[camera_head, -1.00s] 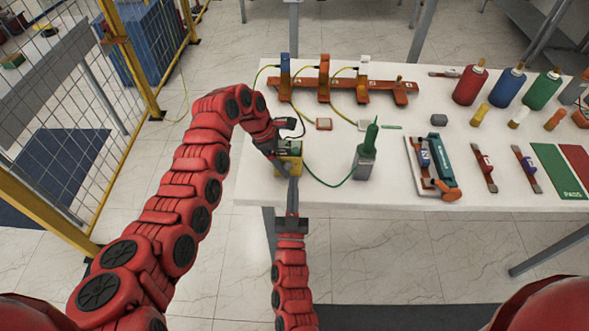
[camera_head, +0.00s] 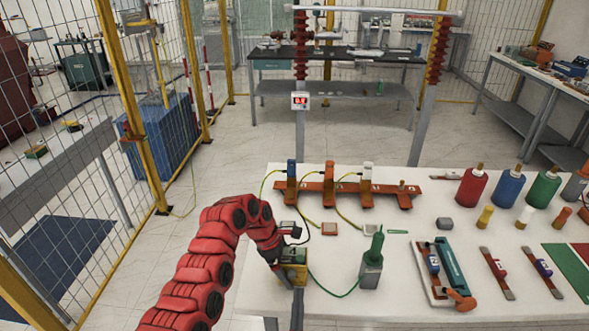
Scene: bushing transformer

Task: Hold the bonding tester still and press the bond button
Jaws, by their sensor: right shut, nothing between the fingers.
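The bonding tester (camera_head: 297,256), a small yellow and dark box, stands at the left front of the white table (camera_head: 400,308). My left gripper (camera_head: 279,268) comes in from the left and is at the tester's left side; whether its fingers grip it is hidden. My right gripper (camera_head: 297,297) is shut and empty, its thin dark fingers pointing up at the tester's front from the bottom edge. Whether they touch it, I cannot tell. The bond button cannot be made out. A green cable runs from the tester to a grey block with a green cone (camera_head: 371,262).
An orange rail with upright clamps (camera_head: 345,188) and yellow-green leads lies behind the tester. Red, blue and green bottles (camera_head: 508,187) stand at the back right. A teal tool tray (camera_head: 445,272) lies right of the cone. A red display (camera_head: 300,101) hangs on a post behind.

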